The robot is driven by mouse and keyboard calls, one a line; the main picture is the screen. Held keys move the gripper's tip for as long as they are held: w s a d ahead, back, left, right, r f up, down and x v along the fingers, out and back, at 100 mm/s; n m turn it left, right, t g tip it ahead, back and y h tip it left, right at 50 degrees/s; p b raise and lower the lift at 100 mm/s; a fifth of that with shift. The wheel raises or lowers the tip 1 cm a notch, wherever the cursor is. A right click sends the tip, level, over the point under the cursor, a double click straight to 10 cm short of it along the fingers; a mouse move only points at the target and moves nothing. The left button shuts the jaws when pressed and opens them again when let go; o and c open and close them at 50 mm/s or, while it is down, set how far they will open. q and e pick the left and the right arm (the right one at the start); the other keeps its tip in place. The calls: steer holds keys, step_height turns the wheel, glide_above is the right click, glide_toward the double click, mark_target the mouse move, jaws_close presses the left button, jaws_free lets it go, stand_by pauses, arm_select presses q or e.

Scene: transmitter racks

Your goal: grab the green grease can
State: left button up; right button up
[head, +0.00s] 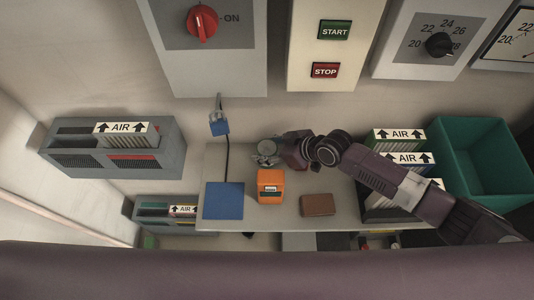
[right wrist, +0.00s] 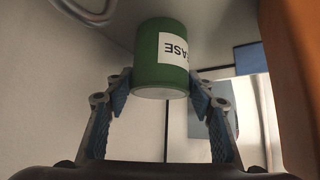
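The green grease can (right wrist: 160,61) with a white label shows in the right wrist view, upside down in that picture, with its end against the pale table surface. My right gripper (right wrist: 161,82) has one finger on each side of the can, and both blue-padded fingertips appear to touch it. In the head view my right gripper (head: 292,150) is over the back of the table, and I cannot make out the can there. My left gripper is not in view.
An orange box (head: 270,187) stands close to my right gripper. A grey metal object (head: 265,153) is beside the gripper. A blue mat (head: 223,201), a brown block (head: 318,205), AIR filter racks (head: 70,160) and a green bin (head: 455,127) are around.

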steer(key=c, duration=0.9)
